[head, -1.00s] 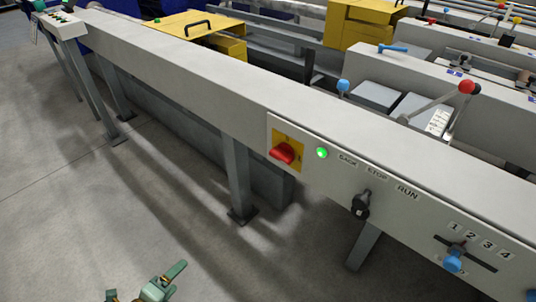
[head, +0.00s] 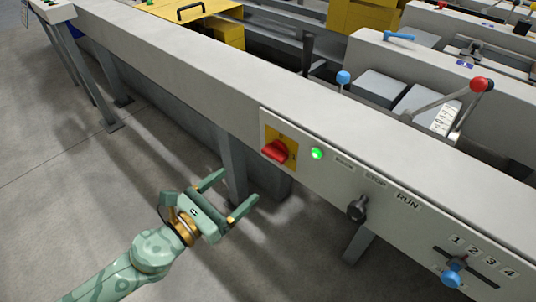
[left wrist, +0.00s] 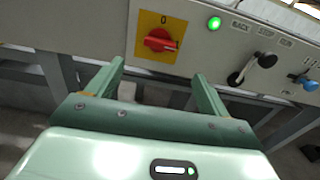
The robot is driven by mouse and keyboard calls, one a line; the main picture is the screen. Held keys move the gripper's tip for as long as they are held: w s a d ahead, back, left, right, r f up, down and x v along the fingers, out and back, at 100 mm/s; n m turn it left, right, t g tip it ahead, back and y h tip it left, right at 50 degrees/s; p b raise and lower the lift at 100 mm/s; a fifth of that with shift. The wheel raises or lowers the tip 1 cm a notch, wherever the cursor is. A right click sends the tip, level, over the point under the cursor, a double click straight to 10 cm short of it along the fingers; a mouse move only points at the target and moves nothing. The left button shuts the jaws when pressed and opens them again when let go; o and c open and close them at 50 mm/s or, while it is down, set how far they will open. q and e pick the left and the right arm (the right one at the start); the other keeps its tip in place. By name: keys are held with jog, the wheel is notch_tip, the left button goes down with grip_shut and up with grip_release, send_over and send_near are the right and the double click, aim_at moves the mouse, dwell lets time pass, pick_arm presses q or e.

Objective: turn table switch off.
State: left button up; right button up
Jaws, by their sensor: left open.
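The table switch is a red rotary knob (head: 275,151) on a yellow plate (head: 290,141), set in the front face of the grey runout table (head: 190,75). A green lamp (head: 317,154) glows just right of it. In the left wrist view the red knob (left wrist: 159,40) lies roughly sideways, below a "0" mark on the plate. My left gripper (head: 236,192) is open and empty, below and left of the switch, apart from it. In the left wrist view its two fingers (left wrist: 158,82) point toward the panel beneath the knob. My right gripper is not in view.
Right of the switch on the same panel are a black selector lever (head: 357,208) under BACK, STOP and RUN labels, and a blue-knobbed slider (head: 453,274) marked 1 to 4. A table leg (head: 232,165) stands behind my gripper. Floor in front is clear.

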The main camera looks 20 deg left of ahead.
pick_arm(q)
jog(key=p, duration=0.1)
send_near(271, 157)
jog(key=x, duration=0.8)
jog(key=shift+w+f, duration=0.1)
jog(key=shift+f, duration=0.05)
jog(key=shift+w+d, duration=0.25)
jog(key=shift+w, duration=0.45)
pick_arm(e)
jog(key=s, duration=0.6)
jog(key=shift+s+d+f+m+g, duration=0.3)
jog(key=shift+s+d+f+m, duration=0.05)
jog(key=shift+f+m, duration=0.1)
pick_arm(q)
jog(key=c, duration=1)
